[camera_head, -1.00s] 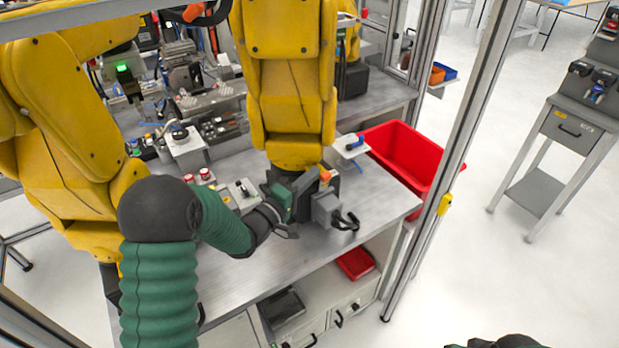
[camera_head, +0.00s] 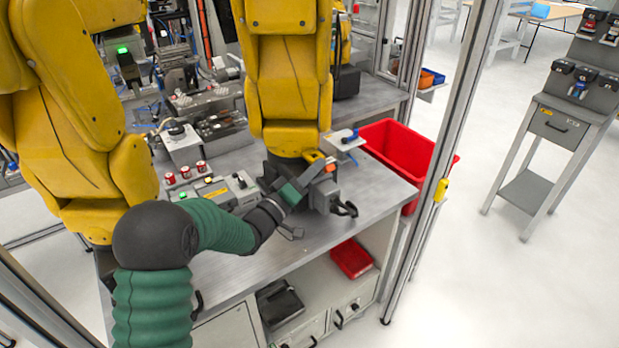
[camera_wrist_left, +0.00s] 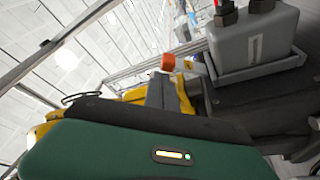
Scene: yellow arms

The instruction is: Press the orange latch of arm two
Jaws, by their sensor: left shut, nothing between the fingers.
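The middle yellow robot arm (camera_head: 290,90), which I take for arm two, hangs down over the bench with a dark and grey tool at its end (camera_head: 322,196). A small orange latch (camera_head: 330,167) sits on that tool; it also shows in the left wrist view (camera_wrist_left: 168,62). My left gripper (camera_head: 316,171), with a green body, is shut and empty. Its fingertips are close to the orange latch, just left of it in the head view. I cannot tell whether they touch it. In the left wrist view the green body hides much of the tool. My right gripper is not in view.
Another yellow arm (camera_head: 70,110) stands at the left. A button box (camera_head: 217,191) and red-topped parts (camera_head: 186,172) lie on the metal bench (camera_head: 222,273). A red bin (camera_head: 398,150) stands behind the bench's right end. A frame post (camera_head: 438,180) rises at the right.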

